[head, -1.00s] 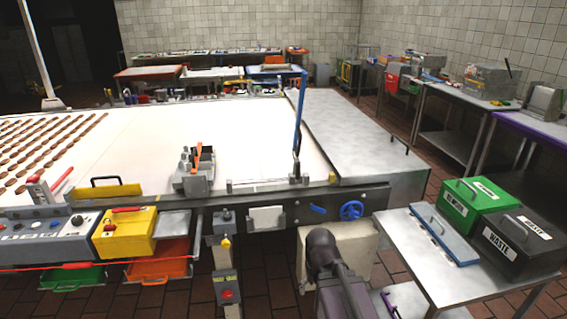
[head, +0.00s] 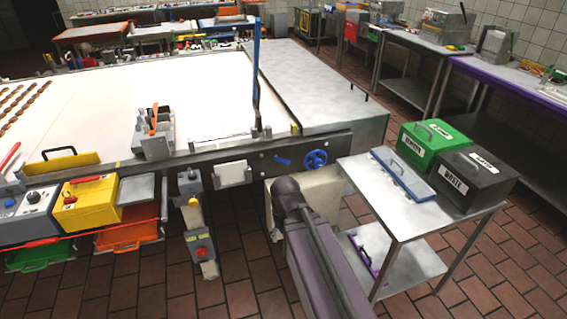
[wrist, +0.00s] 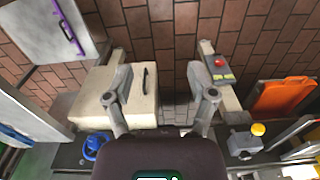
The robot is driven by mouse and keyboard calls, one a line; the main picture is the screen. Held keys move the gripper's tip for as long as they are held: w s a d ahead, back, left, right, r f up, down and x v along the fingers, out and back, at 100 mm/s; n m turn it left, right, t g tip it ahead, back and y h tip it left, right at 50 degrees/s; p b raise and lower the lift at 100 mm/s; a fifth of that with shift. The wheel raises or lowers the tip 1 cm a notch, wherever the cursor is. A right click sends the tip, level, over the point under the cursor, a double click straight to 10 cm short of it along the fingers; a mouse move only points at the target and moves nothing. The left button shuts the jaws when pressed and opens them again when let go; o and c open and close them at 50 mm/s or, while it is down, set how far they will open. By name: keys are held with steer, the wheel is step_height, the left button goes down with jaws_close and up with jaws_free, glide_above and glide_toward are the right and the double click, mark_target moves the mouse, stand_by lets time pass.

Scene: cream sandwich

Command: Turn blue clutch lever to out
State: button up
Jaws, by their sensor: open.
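The blue clutch lever (head: 283,160) is a small blue handle on the dark side rail of the long machine, just left of a blue handwheel (head: 314,158). It looks slightly tilted from horizontal in the head view. The handwheel also shows in the wrist view (wrist: 95,145), but I cannot make out the lever there. My gripper (wrist: 158,75) is open, with its two fingers spread apart and nothing between them. In the head view my arm rises in front of the machine, and I cannot make out the gripper.
A cream box (wrist: 140,95) sits below the rail, partly behind my arm. A post with a red button (head: 201,252) stands to its left. Brick-tiled floor lies open in front.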

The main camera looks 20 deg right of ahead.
steer(key=w+a+f+m+t+y+b, duration=0.3)
steer(key=w+f+t+y+b, duration=0.15)
steer(key=w+b, duration=0.35)
steer(key=m+t+h+b, duration=0.4)
steer(key=m+t+b, duration=1)
steer(key=m+b, duration=0.55)
glide_toward(283, 161)
steer(key=s+m+p, duration=0.1)
steer(key=s, duration=0.3)
steer(key=shift+w+d+r+g, duration=0.15)
steer(key=shift+w+d+g, duration=0.05)
steer(key=shift+g, duration=0.05)
steer(key=shift+w, duration=0.1)
steer(key=shift+w+a, duration=0.1)
steer(key=shift+w, duration=3.3)
steer(key=shift+w+a, duration=0.15)
steer(key=shift+w, duration=3.25)
jaws_close()
